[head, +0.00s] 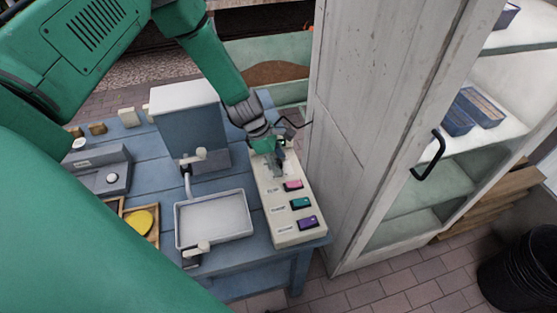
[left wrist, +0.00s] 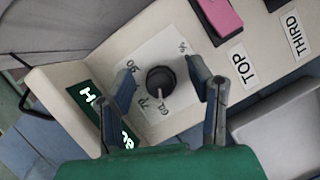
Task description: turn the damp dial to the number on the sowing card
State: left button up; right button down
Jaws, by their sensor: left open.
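A black round dial (left wrist: 161,82) with a pale pointer line sits on a white square plate with small numbers around it, on a cream control panel (head: 268,205). The pointer faces toward the lower edge of the wrist view, near small numbers hard to read. My left gripper (left wrist: 162,75) is open, with one finger on each side of the dial; I cannot tell whether they touch it. In the head view my left gripper (head: 273,163) is over the panel's far end and hides the dial. I cannot make out a sowing card. My right gripper is not in view.
The panel has pink (head: 293,185), teal (head: 300,203) and purple (head: 307,222) buttons, and a dark display (left wrist: 105,115) with white letters. A grey tray (head: 214,219) stands left of the panel on the blue table (head: 160,178). A tall white cabinet (head: 365,100) stands close on the right.

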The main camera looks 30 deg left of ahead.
pick_arm(q)
jog(key=shift+a, duration=0.15)
jog(key=c, duration=0.7)
jog(key=shift+a, duration=0.15)
grip_shut()
jog(key=shift+a+f, duration=0.1)
jog(key=shift+a, duration=0.05)
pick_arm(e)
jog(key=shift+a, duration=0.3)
